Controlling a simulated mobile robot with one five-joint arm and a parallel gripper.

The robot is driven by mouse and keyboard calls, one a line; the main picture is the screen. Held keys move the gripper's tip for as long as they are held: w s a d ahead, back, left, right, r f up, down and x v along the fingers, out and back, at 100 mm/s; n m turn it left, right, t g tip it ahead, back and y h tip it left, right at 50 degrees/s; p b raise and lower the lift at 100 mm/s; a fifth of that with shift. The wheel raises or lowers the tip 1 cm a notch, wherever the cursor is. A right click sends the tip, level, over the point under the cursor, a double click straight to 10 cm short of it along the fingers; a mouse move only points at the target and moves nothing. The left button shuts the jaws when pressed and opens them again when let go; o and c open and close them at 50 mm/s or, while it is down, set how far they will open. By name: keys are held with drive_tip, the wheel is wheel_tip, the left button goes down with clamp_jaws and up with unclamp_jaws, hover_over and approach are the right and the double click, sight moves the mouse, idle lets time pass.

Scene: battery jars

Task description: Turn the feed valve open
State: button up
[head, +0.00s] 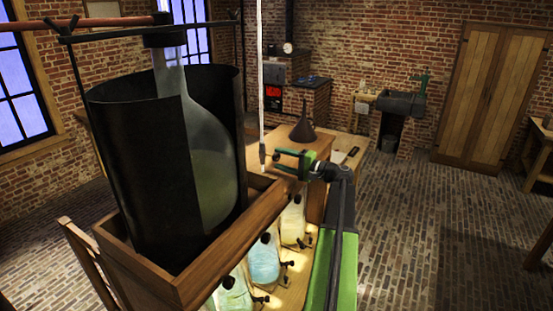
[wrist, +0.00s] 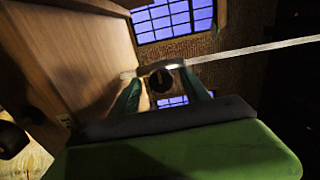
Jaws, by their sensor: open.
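A thin pale feed tube (head: 261,80) hangs straight down and ends in a small brownish fitting (head: 263,156), probably the feed valve. My gripper (head: 277,161) is open, with its green fingers pointing left at this fitting. In the wrist view, the pale tube (wrist: 250,50) crosses just beyond my gripper (wrist: 162,88). A dark round piece (wrist: 161,81) shows between the spread fingers, apparently the valve's handle. I cannot tell whether the fingers touch it. The valve's setting cannot be made out.
A large glass carboy (head: 212,150) stands in a black, cut-open cylinder (head: 135,170) inside a wooden box (head: 225,248) left of my arm. Several jars with black taps, one pale blue (head: 264,264), stand below. A dark funnel (head: 303,127) stands behind my gripper. Brick floor (head: 420,240) is clear at right.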

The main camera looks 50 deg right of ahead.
drive_tip(key=v, duration=1.4)
drive_tip(key=shift+s, duration=0.4)
drive_tip(key=shift+d, duration=0.1)
